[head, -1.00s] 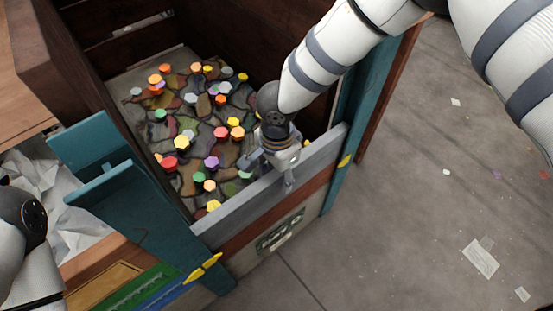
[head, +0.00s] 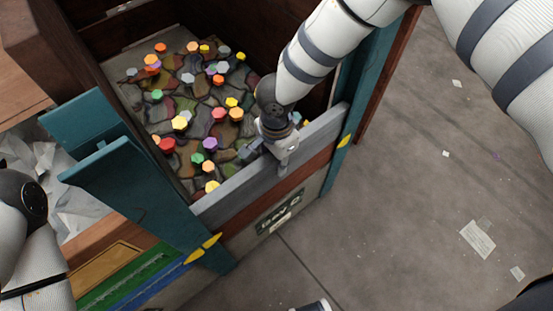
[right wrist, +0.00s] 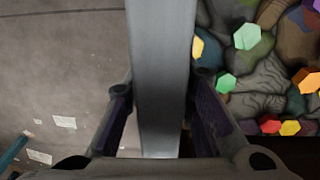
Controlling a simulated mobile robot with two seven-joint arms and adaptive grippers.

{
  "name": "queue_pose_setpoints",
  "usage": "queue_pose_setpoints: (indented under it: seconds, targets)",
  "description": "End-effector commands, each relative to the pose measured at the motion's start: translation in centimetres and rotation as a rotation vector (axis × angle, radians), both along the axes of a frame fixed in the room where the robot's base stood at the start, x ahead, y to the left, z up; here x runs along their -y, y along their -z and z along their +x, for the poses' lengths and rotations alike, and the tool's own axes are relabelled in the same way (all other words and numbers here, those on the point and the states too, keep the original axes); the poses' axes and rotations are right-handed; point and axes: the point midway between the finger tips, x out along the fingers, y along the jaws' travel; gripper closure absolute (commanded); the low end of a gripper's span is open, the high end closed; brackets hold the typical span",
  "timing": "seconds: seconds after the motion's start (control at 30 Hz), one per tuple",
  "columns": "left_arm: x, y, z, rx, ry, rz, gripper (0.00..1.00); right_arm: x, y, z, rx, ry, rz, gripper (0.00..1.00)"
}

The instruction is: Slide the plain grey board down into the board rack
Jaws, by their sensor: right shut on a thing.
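The plain grey board (head: 225,203) stands on edge across the front of the bin, between two teal posts, directly above a reddish-brown board (head: 250,207). I see no clear gap between the two boards. My right gripper (head: 270,157) is over the grey board's top edge near mid-length, one finger on each side, shut on it. In the right wrist view the grey board (right wrist: 163,60) runs between both fingers. The colored boards at lower left, one green (head: 125,280), may belong to the board rack; I cannot tell. My left arm shows at the left edge, its gripper out of view.
The bin behind the grey board holds many small colored hexagonal pieces (head: 168,145) on a stone-patterned floor. The teal posts (head: 120,175) carry yellow markers (head: 344,141). Crumpled white sheets (head: 80,200) lie at left. The floor (head: 410,200) at right is mostly clear, with paper scraps.

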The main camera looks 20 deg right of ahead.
Motion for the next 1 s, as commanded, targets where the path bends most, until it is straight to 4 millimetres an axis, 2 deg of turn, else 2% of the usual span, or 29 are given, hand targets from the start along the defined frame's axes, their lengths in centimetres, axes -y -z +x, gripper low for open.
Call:
queue_pose_setpoints:
  seconds: [0.2,0.27,0.4,0.6,1.0]
  targets:
    - [0.0,-0.1,0.0,0.001,0.000,0.000,0.45,0.0,-0.2,0.1,0.003,0.001,0.001,1.00]
    - [0.0,-0.6,0.3,0.011,0.000,0.000,0.45,0.0,-1.2,0.2,0.006,0.001,0.001,1.00]
    - [0.0,-2.9,1.8,0.055,0.000,0.000,0.45,0.0,-5.5,0.5,0.015,0.003,0.002,1.00]
    - [0.0,-5.5,3.7,0.117,-0.002,0.000,0.45,0.0,-10.8,0.5,0.018,0.002,0.002,1.00]
    - [0.1,-9.7,7.5,0.240,-0.007,-0.001,0.45,0.0,-20.8,0.4,0.018,0.002,0.002,1.00]
